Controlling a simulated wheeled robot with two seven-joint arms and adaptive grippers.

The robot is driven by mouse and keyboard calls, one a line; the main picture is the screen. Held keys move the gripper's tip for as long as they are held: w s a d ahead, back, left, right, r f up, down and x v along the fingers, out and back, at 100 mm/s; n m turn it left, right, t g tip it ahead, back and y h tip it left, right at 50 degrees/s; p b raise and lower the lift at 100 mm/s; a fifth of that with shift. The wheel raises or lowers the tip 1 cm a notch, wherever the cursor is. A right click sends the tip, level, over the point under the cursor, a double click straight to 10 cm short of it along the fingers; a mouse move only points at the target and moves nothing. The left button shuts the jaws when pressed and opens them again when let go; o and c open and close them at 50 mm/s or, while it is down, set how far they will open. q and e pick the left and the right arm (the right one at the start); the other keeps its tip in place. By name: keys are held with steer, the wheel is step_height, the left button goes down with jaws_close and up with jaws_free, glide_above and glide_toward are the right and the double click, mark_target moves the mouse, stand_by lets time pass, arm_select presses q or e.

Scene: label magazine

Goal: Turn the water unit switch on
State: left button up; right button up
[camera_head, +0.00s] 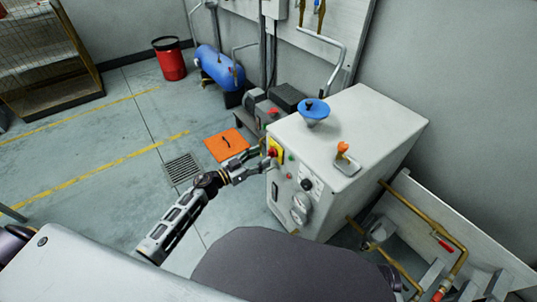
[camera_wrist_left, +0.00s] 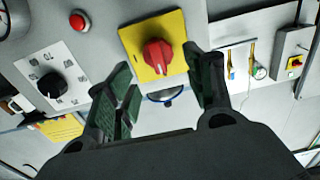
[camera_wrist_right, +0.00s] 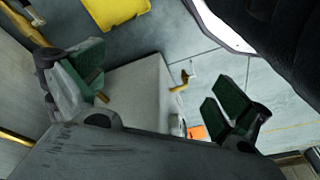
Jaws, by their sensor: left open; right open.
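The water unit is a light grey cabinet (camera_head: 350,122) with a panel on its left face. A red rotary switch on a yellow plate (camera_head: 277,146) sits high on that panel. My left gripper (camera_head: 257,163) is open just in front of the panel, near the switch. In the left wrist view, the red switch knob (camera_wrist_left: 157,56) on the yellow plate (camera_wrist_left: 134,40) shows between and beyond the open fingers (camera_wrist_left: 162,76). I cannot tell whether the fingers touch it. My right gripper (camera_wrist_right: 155,82) is open and empty, with the grey cabinet (camera_wrist_right: 138,88) below it.
A black dial (camera_wrist_left: 52,85) and a red button (camera_wrist_left: 79,21) are beside the switch. A blue funnel (camera_head: 314,112) and an orange-handled part (camera_head: 343,155) are on the cabinet top. Brass pipes (camera_head: 425,218) run at the right. An orange plate (camera_head: 226,144) lies on the open floor.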

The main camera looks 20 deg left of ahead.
mark_target(268, 153)
arm_select(q)
steer(key=x, duration=0.2)
steer(key=shift+w+d, duration=0.2)
steer(key=shift+w, duration=0.05)
steer(key=shift+b+x, duration=0.45)
steer(key=shift+x, duration=0.4)
arm_select(e)
steer(key=shift+w+a+r, duration=0.1)
steer(key=shift+w+r, duration=0.1)
steer(key=shift+r, duration=0.25)
steer(key=shift+w+a+r, duration=0.1)
steer(key=shift+w+r, duration=0.05)
steer(key=shift+r, duration=0.3)
arm_select(q)
steer(key=c, duration=0.9)
arm_select(e)
steer(key=shift+s+f, duration=0.15)
steer(key=shift+f, duration=0.05)
